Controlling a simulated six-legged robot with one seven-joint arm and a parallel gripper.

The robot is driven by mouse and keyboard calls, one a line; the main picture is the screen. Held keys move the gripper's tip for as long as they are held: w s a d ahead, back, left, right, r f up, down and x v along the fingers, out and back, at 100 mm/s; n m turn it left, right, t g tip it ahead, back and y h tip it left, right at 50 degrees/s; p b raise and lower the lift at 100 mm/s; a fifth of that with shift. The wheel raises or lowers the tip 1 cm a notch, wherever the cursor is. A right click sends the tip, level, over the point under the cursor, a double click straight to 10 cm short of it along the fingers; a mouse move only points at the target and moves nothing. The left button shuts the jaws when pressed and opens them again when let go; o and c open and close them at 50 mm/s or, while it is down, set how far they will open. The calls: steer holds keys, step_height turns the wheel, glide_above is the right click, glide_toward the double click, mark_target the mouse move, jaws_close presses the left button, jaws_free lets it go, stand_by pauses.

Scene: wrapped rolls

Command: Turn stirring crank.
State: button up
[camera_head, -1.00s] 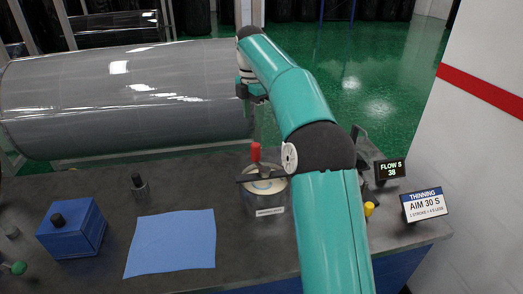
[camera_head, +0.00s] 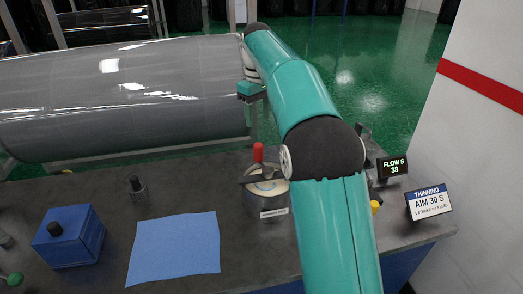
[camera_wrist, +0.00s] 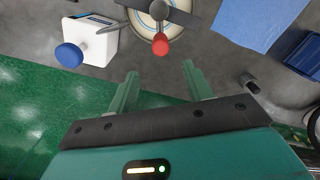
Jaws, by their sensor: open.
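The stirring crank is a dark bar with an upright red handle (camera_head: 258,152), on top of a round pot (camera_head: 266,197) with a pale lid and a label. In the wrist view the red handle (camera_wrist: 160,44) sits at the top middle, beyond the fingertips, with the dark crank bar (camera_wrist: 165,12) across the pale lid. My gripper (camera_wrist: 158,70) is open and empty, its two teal fingers apart and not touching the handle. In the head view my gripper (camera_head: 250,92) hangs above and behind the pot, partly hidden by my arm.
A blue cloth (camera_head: 173,248), a blue box (camera_head: 68,236) and a dark cylinder (camera_head: 137,190) lie to the left on the dark bench. Displays reading FLOW S 38 (camera_head: 392,167) and AIM 30 S (camera_head: 428,203) stand right. A large wrapped roll (camera_head: 120,95) lies behind.

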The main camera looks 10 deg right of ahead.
mark_target(258, 145)
step_height(258, 145, down, 13)
steer(key=shift+f, duration=0.1)
stand_by(0.3)
jaws_close()
